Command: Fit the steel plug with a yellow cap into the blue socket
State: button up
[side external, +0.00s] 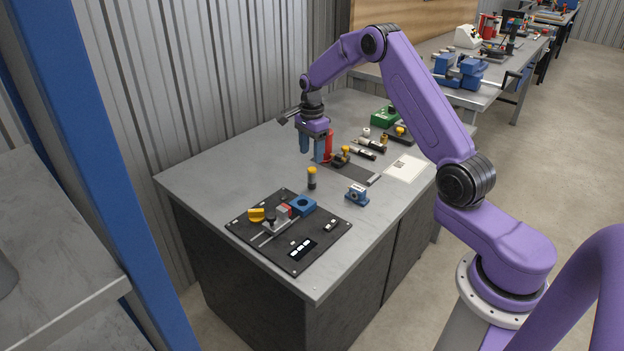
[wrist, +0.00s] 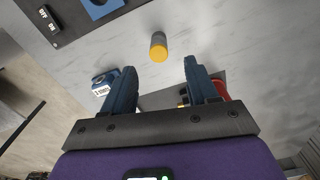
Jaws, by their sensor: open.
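The steel plug with a yellow cap (side external: 311,178) stands upright on the grey table, behind the black panel. It also shows in the wrist view (wrist: 158,47), ahead of and between my fingers. The socket's hole looks empty.
The black panel (side external: 290,256) also carries a yellow knob (side external: 256,214), a red-and-grey sliding part and switches. A small blue device (side external: 357,195) stands right of the plug. A red cylinder (side external: 327,146) stands close beside my gripper, with several tools further right. The table's left part is clear.

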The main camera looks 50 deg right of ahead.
aim_at(311, 169)
jog(key=shift+a+f, duration=0.1)
jog(key=shift+f, duration=3.5)
grip_shut()
